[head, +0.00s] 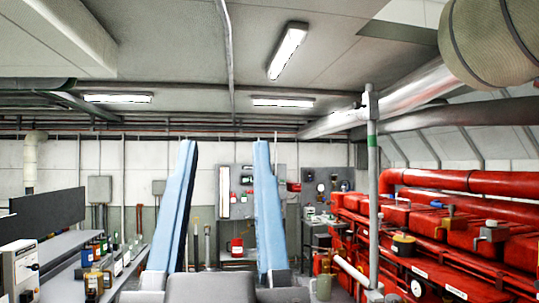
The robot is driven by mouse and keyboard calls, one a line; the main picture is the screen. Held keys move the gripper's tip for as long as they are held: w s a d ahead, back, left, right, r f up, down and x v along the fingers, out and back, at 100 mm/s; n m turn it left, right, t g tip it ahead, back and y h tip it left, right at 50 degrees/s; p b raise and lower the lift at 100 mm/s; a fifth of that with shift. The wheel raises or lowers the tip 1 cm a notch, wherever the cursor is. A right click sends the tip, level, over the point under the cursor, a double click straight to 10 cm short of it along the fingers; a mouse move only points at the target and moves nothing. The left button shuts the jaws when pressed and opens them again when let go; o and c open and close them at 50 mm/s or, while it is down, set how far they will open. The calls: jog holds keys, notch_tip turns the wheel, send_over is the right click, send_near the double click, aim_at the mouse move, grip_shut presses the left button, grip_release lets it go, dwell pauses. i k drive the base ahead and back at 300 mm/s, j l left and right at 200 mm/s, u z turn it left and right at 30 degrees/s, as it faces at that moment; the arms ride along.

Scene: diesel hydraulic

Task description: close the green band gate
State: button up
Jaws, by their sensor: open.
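A green band (373,140) shows on an upright grey pipe (373,195) right of centre, in front of the red machinery. I cannot make out clearly which part is the gate or how it is set. A fitting (371,104) sits on the pipe above the band, where it meets a thick sloping pipe.
Red machinery (450,262) with a gauge (417,288) fills the right side. A yellow-topped fitting (403,243) stands just right of the pipe. A grey bench (62,262) with several bottles lies left. A red can (237,246) stands towards the back wall.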

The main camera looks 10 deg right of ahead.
aim_at(372, 140)
jog(key=i+u, duration=0.2)
jog(key=i, duration=0.55)
jog(key=i+l+u, duration=0.15)
jog(key=i, duration=0.6)
jog(key=i+j+u, duration=0.2)
jog(key=i+u, duration=0.15)
jog(key=i, duration=0.15)
jog(key=i+u, duration=0.35)
jog(key=i, duration=0.2)
jog(key=i+l+u, duration=0.1)
jog(key=i+u, duration=0.2)
jog(key=i, duration=0.2)
jog(key=i+z, duration=0.1)
jog(key=z, duration=3.1)
jog(key=i+z, duration=0.15)
jog(key=z, duration=0.35)
jog(key=i+l+u, duration=0.1)
jog(key=i, duration=0.45)
